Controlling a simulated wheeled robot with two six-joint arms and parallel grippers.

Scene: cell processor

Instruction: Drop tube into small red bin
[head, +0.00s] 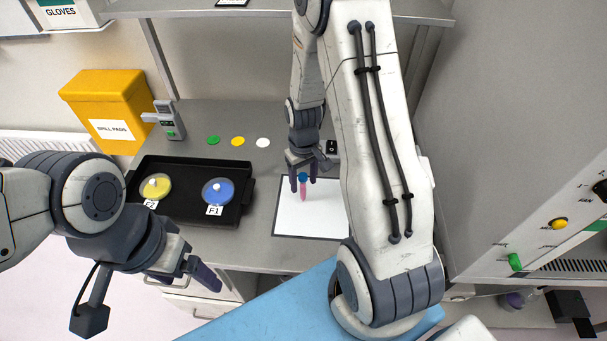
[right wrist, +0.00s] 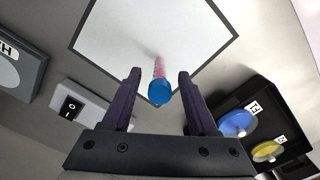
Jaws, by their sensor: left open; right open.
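A pink tube with a blue cap (head: 303,189) is over the white pad (head: 290,220) on the bench. It also shows in the right wrist view (right wrist: 159,84), cap toward the camera, between the two open fingers with gaps on both sides. My right gripper (head: 301,184) is open around the tube's upper part. My left gripper (head: 205,277) is open and empty, low at the front left, away from the tube. I see no small red bin in either view.
A black tray (head: 190,211) holds a yellow disc (head: 155,189) and a blue disc (head: 218,191). A yellow spill-pads box (head: 98,105) stands at the back left. Green, yellow and white dots lie behind the tray. A black switch (right wrist: 71,107) is beside the pad. A large machine stands right.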

